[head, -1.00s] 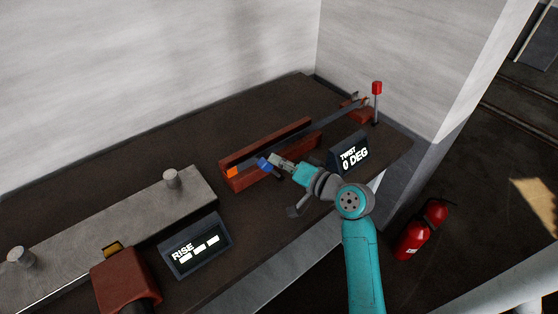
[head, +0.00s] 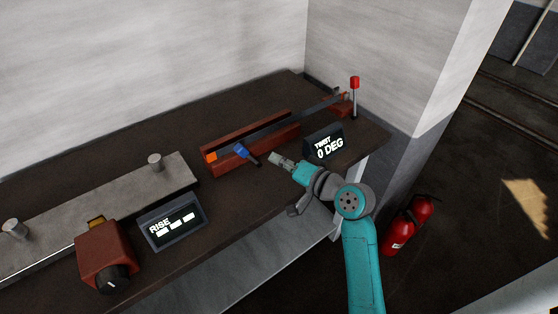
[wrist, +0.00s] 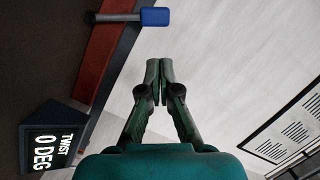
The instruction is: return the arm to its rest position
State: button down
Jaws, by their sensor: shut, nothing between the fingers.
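My teal arm reaches up from the bottom right in the head view. My gripper (head: 276,159) is above the front part of the bench, to the right of a blue-tipped handle (head: 243,151) and apart from it. In the wrist view my gripper (wrist: 160,66) has its two fingers together with nothing between them. The blue handle also shows at the top of the wrist view (wrist: 155,17), clear of the fingers. It sits at the front of a red-brown clamp (head: 262,134) that has a long grey bar along it.
The "TWIST 0 DEG" display (head: 325,143) stands close to the right of my gripper. A red-topped lever (head: 354,84) is behind it. At left are the "RISE" display (head: 172,226) and a red-brown box with a black knob (head: 112,279). Fire extinguishers (head: 397,232) stand on the floor at right.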

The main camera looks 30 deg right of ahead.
jog(key=s+a+f, duration=0.1)
jog(key=s+f, duration=0.1)
jog(key=f, duration=0.1)
jog(key=s+a+f+h, duration=0.1)
jog(key=s+f, duration=0.2)
jog(key=s+a+f+h, duration=0.1)
jog(key=s+a+f, duration=0.1)
jog(key=f, duration=0.1)
jog(key=shift+s+f+g, duration=0.1)
jog(key=shift+s+g, duration=0.05)
jog(key=shift+g, duration=0.25)
jog(key=s+a+f+n+h, duration=0.1)
jog(key=s+a+f, duration=0.15)
jog(key=s, duration=0.35)
jog(key=s+a+f+h, duration=0.1)
jog(key=s+f+h, duration=0.15)
jog(key=s, duration=0.35)
jog(key=s+a+r+n, duration=0.1)
jog(key=s+n, duration=0.1)
jog(key=s, duration=0.5)
jog(key=s+a+r+n+y, duration=0.1)
jog(key=s+a+r+n, duration=0.1)
jog(key=s, duration=0.5)
jog(key=s+a+r+n, duration=0.1)
jog(key=s+n, duration=0.2)
jog(key=s, duration=0.4)
jog(key=shift+s+a+r+n+g, duration=0.15)
jog(key=shift+s+r+n+g, duration=0.15)
jog(key=shift+s+r+n, duration=0.1)
